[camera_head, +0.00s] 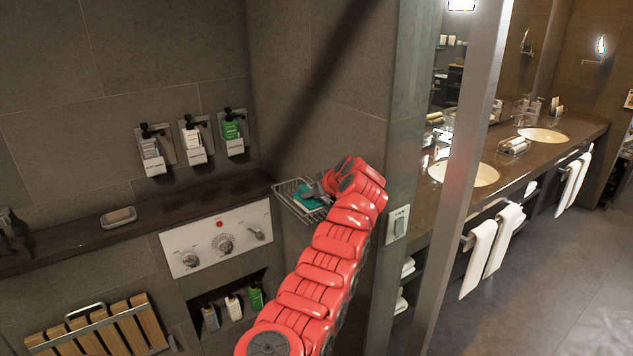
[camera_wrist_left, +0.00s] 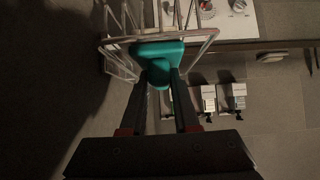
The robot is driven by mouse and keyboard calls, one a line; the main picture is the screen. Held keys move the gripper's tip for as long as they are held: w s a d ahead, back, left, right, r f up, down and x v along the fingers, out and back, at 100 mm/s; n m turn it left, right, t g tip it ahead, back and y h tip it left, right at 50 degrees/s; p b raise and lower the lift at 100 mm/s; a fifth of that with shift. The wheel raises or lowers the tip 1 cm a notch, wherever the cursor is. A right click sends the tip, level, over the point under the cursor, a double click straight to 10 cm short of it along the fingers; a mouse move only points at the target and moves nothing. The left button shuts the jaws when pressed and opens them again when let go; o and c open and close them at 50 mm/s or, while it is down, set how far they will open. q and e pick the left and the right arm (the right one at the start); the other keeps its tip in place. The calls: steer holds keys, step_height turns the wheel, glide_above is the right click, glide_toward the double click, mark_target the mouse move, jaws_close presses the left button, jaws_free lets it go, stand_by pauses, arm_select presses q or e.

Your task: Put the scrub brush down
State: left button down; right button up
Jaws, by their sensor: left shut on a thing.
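The scrub brush (camera_head: 309,198) is teal. In the head view it shows at the wire basket (camera_head: 281,194) in the corner, beside the end of my left arm. My left gripper (camera_head: 318,191) is partly hidden by its own red arm. In the left wrist view the fingers (camera_wrist_left: 164,98) are shut on the brush's narrow teal part, and its wide head (camera_wrist_left: 158,49) lies against or among the wires of the basket (camera_wrist_left: 204,36). I cannot tell whether the brush rests on the basket's floor. My right gripper is not in view.
Several bottle dispensers (camera_head: 193,141) hang on the left wall above a ledge with a soap dish (camera_head: 118,217). A control panel (camera_head: 218,238) and a niche with bottles lie below. A glass panel edge (camera_head: 470,130) and a vanity counter (camera_head: 545,155) stand to the right.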

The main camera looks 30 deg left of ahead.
arm_select(q)
steer(key=shift+w+f, duration=0.15)
steer(key=shift+f, duration=0.05)
steer(key=shift+f+b, duration=0.7)
steer(key=shift+f, duration=0.1)
steer(key=c, duration=0.6)
jaws_free()
steer(key=shift+d+r, duration=0.1)
steer(key=shift+d+r, duration=0.15)
steer(key=shift+d, duration=0.1)
steer(key=b+v, duration=0.2)
steer(key=v, duration=0.3)
steer(key=b+v, duration=0.2)
steer(key=v, duration=0.4)
steer(key=b+v, duration=0.2)
steer(key=v, duration=0.4)
steer(key=shift+s+a, duration=0.2)
steer(key=shift+s, duration=0.15)
